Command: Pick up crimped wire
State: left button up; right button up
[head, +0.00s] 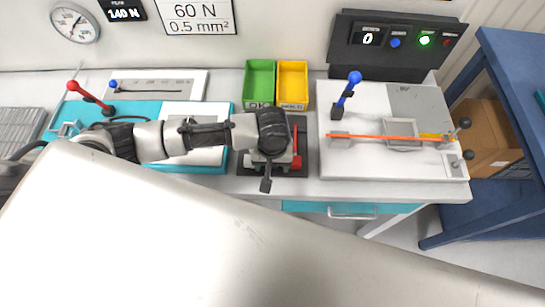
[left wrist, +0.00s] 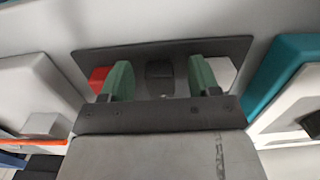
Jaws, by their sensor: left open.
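An orange wire (head: 385,137) lies straight across the white board at the right, over a small grey block at its left end. Part of it also shows at the left edge of the left wrist view (left wrist: 28,137). No other wire is clearly visible, and I cannot tell whether its end is crimped. My left gripper (left wrist: 160,78) is open above the dark plate (head: 300,165) of a small press with a red handle (head: 297,150). Its two green fingers stand on either side of a small dark block (left wrist: 160,72). I see no wire between them. My right gripper is not in view.
Green (head: 259,82) and yellow (head: 293,85) bins stand behind the press. The white board (head: 350,170) carries a blue lever (head: 349,88). A teal station (head: 224,158) lies under my left arm. A dark control box (head: 395,40) stands at the back right.

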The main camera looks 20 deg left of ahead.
pick_arm(q)
jog(key=shift+f, duration=0.15)
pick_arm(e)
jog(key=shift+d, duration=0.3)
pick_arm(q)
jog(key=c, duration=1)
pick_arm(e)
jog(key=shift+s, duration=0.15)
pick_arm(q)
jog(key=shift+r, duration=0.4)
jog(key=r, duration=0.1)
jog(key=r+b, duration=0.1)
jog(key=r, duration=0.1)
jog(key=shift+s+d+r, duration=0.15)
jog(key=shift+d+r, duration=0.15)
jog(key=shift+d, duration=0.05)
jog(key=s+d+r+p, duration=0.2)
jog(key=r, duration=0.2)
jog(key=s+d+r+p, duration=0.2)
jog(key=d+r, duration=0.1)
jog(key=s+d+r+p, duration=0.2)
jog(key=s+d+r, duration=0.1)
jog(key=r, duration=0.1)
jog(key=shift+d+r, duration=0.2)
jog(key=shift+r, duration=0.1)
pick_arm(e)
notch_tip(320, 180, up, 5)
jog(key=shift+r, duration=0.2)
